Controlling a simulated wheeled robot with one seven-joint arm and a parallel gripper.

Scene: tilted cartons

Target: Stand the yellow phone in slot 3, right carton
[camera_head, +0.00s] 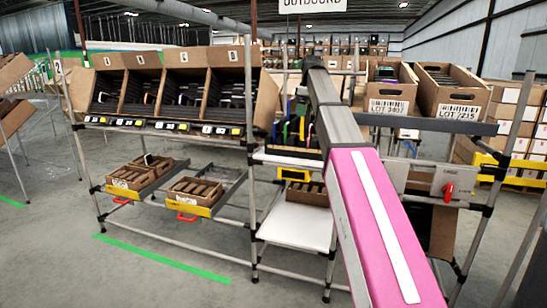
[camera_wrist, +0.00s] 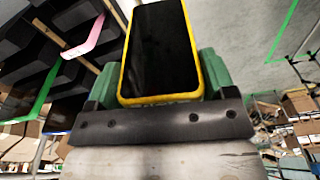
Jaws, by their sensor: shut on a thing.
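The yellow phone (camera_wrist: 160,50) has a yellow rim and a dark screen. In the wrist view it stands between the green fingers of my gripper (camera_wrist: 158,88), which is shut on it. Its top reaches the picture's upper edge. At the upper left of that view are black slot dividers (camera_wrist: 70,20), with a pink-edged item (camera_wrist: 88,38) and a green-edged one (camera_wrist: 42,95) among them. In the head view my pink arm hides the gripper and phone. Coloured edges (camera_head: 292,130) show in a carton just left of the arm. I cannot make out slot 3 or identify the right carton.
Tilted brown cartons (camera_head: 262,100) with dark contents line the upper rack at left. Cartons marked LOT (camera_head: 440,100) stand on the right. Lower trays (camera_head: 205,212) hold small boxes. Rack posts (camera_head: 249,170) stand close to the arm.

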